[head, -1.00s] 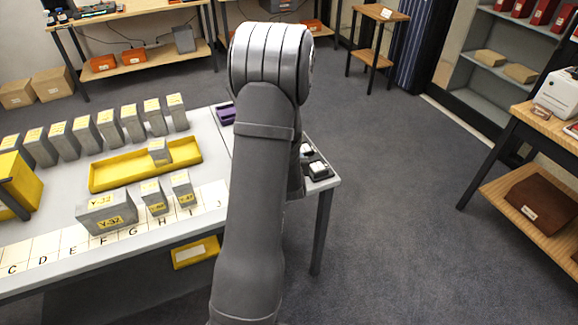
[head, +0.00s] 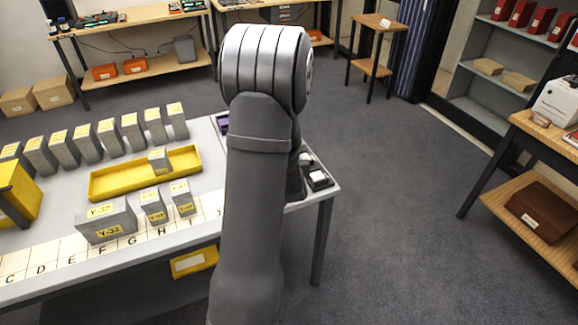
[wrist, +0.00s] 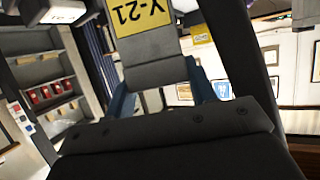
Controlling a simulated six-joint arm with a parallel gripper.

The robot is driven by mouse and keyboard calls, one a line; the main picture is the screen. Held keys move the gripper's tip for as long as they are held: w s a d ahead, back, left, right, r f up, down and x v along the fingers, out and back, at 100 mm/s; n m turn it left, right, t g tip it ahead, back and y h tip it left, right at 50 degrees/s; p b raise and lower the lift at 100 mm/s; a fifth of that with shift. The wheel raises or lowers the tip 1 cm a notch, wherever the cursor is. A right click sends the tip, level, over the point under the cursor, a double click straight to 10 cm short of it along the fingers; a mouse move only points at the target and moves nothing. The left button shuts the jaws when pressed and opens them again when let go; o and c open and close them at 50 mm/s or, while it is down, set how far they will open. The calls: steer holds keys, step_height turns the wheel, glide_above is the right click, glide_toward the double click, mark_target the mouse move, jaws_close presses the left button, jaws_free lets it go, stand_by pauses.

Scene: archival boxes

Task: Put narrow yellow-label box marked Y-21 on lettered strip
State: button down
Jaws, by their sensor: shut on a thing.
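A grey box with a yellow label marked Y-21 (wrist: 150,46) is between the fingers of my gripper (wrist: 162,92) in the wrist view; the label reads upside down. My gripper is shut on it. In the head view my own arm hides both gripper and box. The lettered strip (head: 40,270) runs along the table's front edge, with C to I readable. A wide grey box marked Y-32 (head: 106,222) stands on it around E to G. Two narrow yellow-label boxes (head: 153,206) (head: 183,198) stand to its right, near G to I.
A yellow tray (head: 120,187) with one small grey box (head: 159,161) lies behind the strip. A row of several grey boxes (head: 109,138) stands further back. A yellow holder (head: 20,190) is at the left. Small black-and-white items (head: 318,180) are at the right edge.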

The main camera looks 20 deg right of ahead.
steer(key=s+d+r, duration=0.5)
steer(key=s+r, duration=0.3)
steer(key=s, duration=0.2)
steer(key=shift+d+r, duration=0.2)
steer(key=shift+d, duration=0.1)
steer(key=w+a+r+n+t+y, duration=0.1)
steer(key=w+a+r+n+y, duration=0.3)
steer(key=w+a+r, duration=1.1)
steer(key=s+a+f+y, duration=0.1)
steer(key=a+f, duration=1.4)
steer(key=f, duration=0.1)
step_height(320, 180, down, 10)
steer(key=shift+a, duration=0.25)
steer(key=shift+s, duration=0.1)
